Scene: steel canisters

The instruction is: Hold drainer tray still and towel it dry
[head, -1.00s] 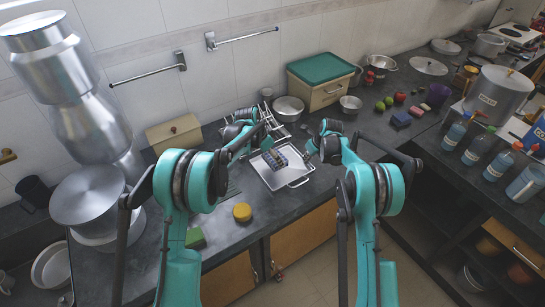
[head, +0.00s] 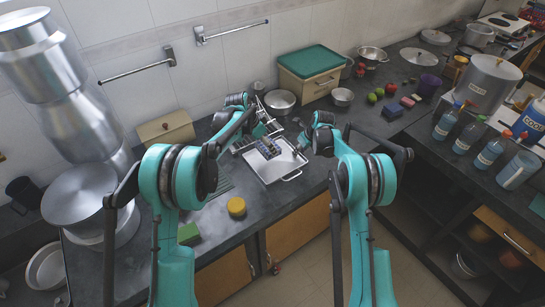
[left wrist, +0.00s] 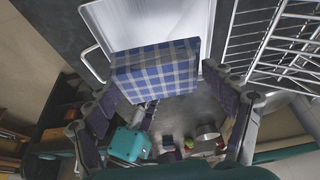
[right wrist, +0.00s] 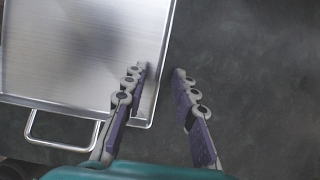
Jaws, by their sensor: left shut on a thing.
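The shallow metal drainer tray (head: 262,174) lies on the dark counter, its wire handle facing the front. It also shows in the left wrist view (left wrist: 172,22) and the right wrist view (right wrist: 75,55). A blue-and-white checked towel (head: 269,149) is over the tray; in the left wrist view the folded towel (left wrist: 155,68) sits between the finger tips. My left gripper (head: 262,138) is shut on it. My right gripper (right wrist: 158,72) is open at the tray's edge, one finger over the rim and the other outside above the counter. Contact with the tray cannot be told.
A wire rack (left wrist: 272,45) stands beside the tray. Behind are a metal bowl (head: 280,101) and a green-lidded box (head: 311,75). A yellow sponge (head: 236,207) and green block (head: 189,234) lie near the front edge. Counter right of the tray is clear.

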